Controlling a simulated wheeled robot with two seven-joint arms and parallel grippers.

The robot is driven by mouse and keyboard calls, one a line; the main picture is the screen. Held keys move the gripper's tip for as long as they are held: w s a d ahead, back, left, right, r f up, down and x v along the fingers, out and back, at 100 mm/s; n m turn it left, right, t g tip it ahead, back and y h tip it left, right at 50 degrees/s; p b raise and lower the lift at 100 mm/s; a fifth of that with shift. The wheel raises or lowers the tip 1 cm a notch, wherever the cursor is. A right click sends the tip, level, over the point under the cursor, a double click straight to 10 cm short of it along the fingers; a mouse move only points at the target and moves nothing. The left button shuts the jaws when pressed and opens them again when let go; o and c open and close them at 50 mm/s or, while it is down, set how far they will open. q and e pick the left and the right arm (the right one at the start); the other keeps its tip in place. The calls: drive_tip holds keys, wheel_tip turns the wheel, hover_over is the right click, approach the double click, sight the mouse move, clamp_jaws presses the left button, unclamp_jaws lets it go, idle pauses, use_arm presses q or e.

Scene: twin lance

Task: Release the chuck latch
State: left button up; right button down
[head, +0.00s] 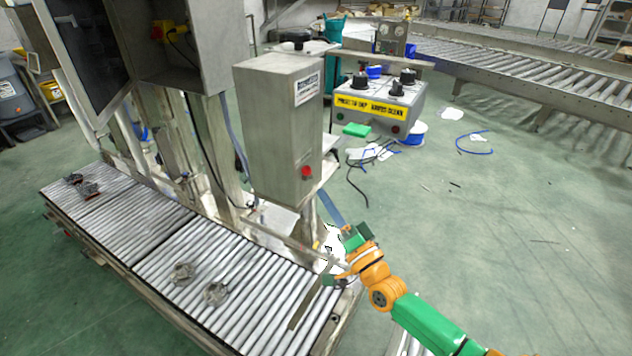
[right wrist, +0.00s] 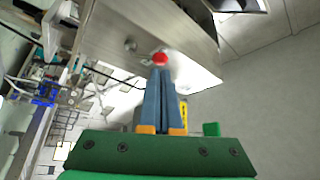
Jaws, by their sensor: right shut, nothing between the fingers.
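A tall grey metal box (head: 278,130) stands on the machine beside the roller conveyor. A round red button (head: 306,171) sits low on its right-hand face; I see no other part that looks like a latch. My right gripper (head: 322,194) is shut and empty, its blue fingers pointing up and left, just below the button in the head view. In the right wrist view the closed fingertips (right wrist: 160,72) line up with the red button (right wrist: 160,58) and partly overlap it; I cannot tell whether they touch. My left gripper is not in view.
The roller conveyor (head: 215,262) at lower left carries several small metal parts. A control box (head: 378,106) with black knobs and a yellow label stands behind. Cables and scraps lie on the green floor. The floor at right is mostly clear.

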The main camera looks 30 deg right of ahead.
sight(309, 174)
drive_tip(key=x, duration=0.4)
drive_tip(key=shift+w, duration=0.35)
drive_tip(key=shift+r, duration=0.1)
